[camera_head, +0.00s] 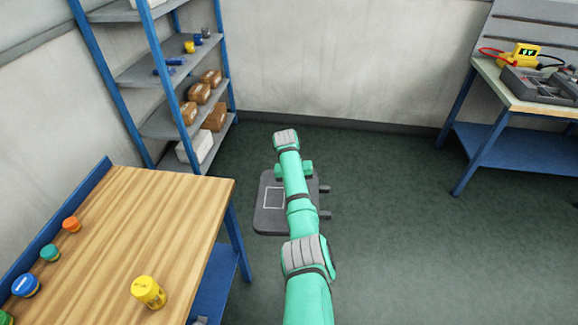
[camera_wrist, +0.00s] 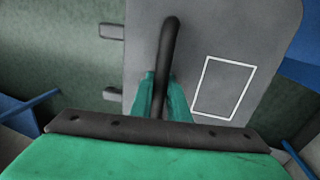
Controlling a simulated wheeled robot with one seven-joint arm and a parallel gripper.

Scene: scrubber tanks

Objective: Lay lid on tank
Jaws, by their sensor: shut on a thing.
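The lid (camera_head: 265,221) is a dark grey flat plate with rounded corners, a white rectangle outline and two stubby tabs on one edge. In the camera_head view it shows beyond the table's right end, over the floor and partly hidden by my arm. In the camera_wrist view the lid (camera_wrist: 275,30) fills the upper right, with a black bar handle (camera_wrist: 171,35) curving up from it. My gripper (camera_wrist: 163,98) is shut on this handle, one green finger on each side. No tank can be made out in either view.
A wooden table (camera_head: 180,210) with several coloured-lidded jars, including a yellow one (camera_head: 149,292), stands at the left. A blue-framed shelf (camera_head: 160,75) stands behind it. A workbench (camera_head: 520,100) with a yellow meter (camera_head: 521,56) is at the right. The floor (camera_head: 410,230) between is clear.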

